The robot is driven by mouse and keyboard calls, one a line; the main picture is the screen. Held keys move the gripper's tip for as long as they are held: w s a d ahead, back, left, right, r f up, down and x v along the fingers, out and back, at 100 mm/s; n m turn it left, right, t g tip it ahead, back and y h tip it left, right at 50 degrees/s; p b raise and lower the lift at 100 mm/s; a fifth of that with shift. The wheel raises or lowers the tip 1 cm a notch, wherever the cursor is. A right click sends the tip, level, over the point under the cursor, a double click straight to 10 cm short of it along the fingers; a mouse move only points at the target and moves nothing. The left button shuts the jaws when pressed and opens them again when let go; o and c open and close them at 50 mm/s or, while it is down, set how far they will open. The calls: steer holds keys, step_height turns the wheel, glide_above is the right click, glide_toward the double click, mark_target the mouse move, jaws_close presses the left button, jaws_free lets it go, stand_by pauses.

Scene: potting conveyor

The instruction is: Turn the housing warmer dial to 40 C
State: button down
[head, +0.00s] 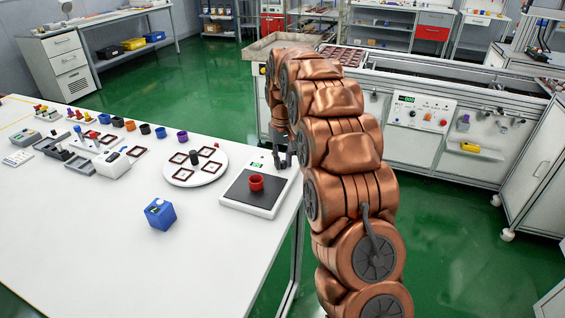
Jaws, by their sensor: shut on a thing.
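The housing warmer (233,200) looks to be the white flat unit with a dark square plate at the right edge of the white table. A small green display (257,164) is on its far strip; its digits are too small to read. My gripper (283,161) points down at the far right corner of this unit, right of the display. Its grey fingers are small and partly behind my copper arm. They are shut on what appears to be the dial, which the fingers hide. A red cup (257,184) stands on the dark plate.
A round white plate (194,178) with dark red frames stands left of the warmer. A blue box (160,214) is nearer. Several small pots and tools line the table's far left. A conveyor bench with a control panel (422,112) stands right.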

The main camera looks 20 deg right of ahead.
mark_target(283, 161)
steer(key=shift+n, duration=0.7)
steer(key=c, duration=1)
jaws_free()
step_height(283, 161, up, 12)
